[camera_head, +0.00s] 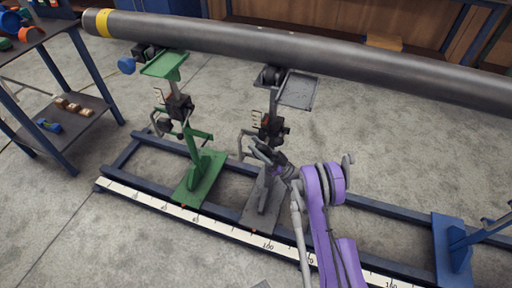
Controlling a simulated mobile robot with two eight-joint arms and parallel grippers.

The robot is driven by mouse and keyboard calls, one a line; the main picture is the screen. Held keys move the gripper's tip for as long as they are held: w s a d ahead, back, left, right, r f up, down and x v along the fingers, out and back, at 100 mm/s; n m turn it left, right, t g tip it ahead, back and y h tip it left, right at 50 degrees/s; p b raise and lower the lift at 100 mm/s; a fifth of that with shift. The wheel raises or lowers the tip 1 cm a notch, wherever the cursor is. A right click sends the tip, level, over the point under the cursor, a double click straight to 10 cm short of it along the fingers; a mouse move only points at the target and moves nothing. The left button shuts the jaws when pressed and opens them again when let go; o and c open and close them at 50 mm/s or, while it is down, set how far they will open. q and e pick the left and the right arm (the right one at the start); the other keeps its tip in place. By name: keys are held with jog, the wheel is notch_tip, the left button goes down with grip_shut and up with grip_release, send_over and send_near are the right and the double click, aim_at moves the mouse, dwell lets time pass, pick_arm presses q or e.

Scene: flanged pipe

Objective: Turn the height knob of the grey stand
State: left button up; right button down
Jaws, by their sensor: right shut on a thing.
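The grey stand (262,205) stands on the blue rail, its base beside the white scale near the 100 mark. Its top plate (298,91) and rollers (272,75) are below the long pipe (290,45). A dark block with small fittings (271,127) sits midway up its post. My right gripper (265,150) reaches in from the lower right and is shut at the stand's mid-height, just below that block. The height knob is hidden behind or inside the gripper, so its outline is not clear. My left gripper is not in view.
A blue stand (452,250) is at the right on the rail (370,208). A shelf cart (75,130) holds parts at far left. Concrete floor in front is clear.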

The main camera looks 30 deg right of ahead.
dwell(0.3)
jog(key=c, duration=0.6)
grip_release()
jog(key=shift+o, duration=0.2)
jog(key=p+v, duration=0.1)
jog(key=v, duration=0.9)
jog(key=shift+s+d+f, duration=0.2)
jog(key=shift+s+d, duration=0.05)
jog(key=shift+s, duration=0.05)
jog(key=shift+d, duration=0.1)
